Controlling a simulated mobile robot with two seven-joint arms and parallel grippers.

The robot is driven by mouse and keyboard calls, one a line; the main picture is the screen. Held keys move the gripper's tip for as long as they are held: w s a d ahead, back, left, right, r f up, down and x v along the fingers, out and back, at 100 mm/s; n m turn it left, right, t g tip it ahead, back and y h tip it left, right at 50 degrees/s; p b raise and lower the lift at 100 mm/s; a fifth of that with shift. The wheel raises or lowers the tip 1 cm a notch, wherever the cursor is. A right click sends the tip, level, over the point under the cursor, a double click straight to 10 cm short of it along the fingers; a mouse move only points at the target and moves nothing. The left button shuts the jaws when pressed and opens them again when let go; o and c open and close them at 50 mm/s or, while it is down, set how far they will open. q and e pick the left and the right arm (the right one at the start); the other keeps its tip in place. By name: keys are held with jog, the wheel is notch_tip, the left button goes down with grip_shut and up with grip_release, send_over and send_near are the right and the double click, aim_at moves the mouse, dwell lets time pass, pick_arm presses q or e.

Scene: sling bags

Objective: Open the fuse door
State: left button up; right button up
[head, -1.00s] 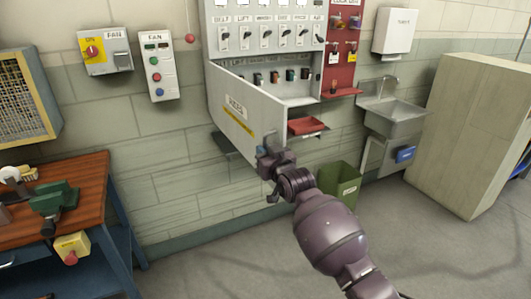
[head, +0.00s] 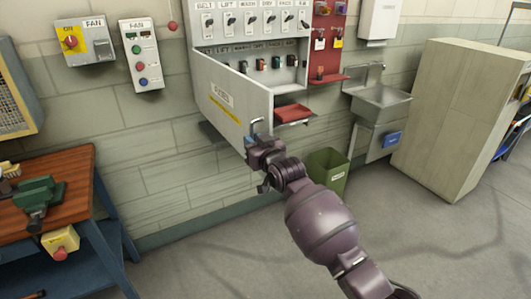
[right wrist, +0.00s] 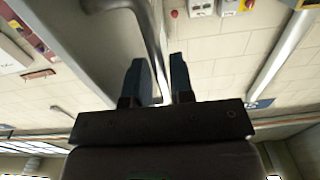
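The fuse door (head: 222,98) is a white panel with a yellow strip, under the switch rows in the head view. It stands swung out from the cabinet, with several fuses visible behind it. Its grey bar handle (head: 256,124) is near the free edge. My right gripper (head: 254,142) is at this handle. The exact contact is partly hidden. My left gripper is not in view.
A sink (head: 380,102) and a tall beige cabinet (head: 450,120) stand farther right. A workbench (head: 50,215) is at the left. The floor between is clear.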

jog(key=v, duration=0.9)
jog(key=shift+s, duration=0.25)
jog(key=shift+d, duration=0.1)
jog(key=s+d+f+m+t+h, duration=0.1)
jog(key=s+d+f+m+h, duration=0.15)
jog(key=s+d+f, duration=0.6)
jog(key=s+d+f+m+h, duration=0.1)
jog(key=s+d+f+h, duration=0.4)
jog(key=d, duration=0.6)
jog(key=s+d+f+m+g+h, duration=0.1)
jog(key=s+d+f+g, duration=0.1)
jog(key=s+d+f, duration=0.3)
jog(key=s+d+f+m+g+h, duration=0.1)
jog(key=s+d+f, duration=0.4)
jog(key=s+f, duration=0.5)
jog(key=s+g, duration=0.1)
jog(key=s, duration=0.3)
jog(key=shift+f, duration=0.35)
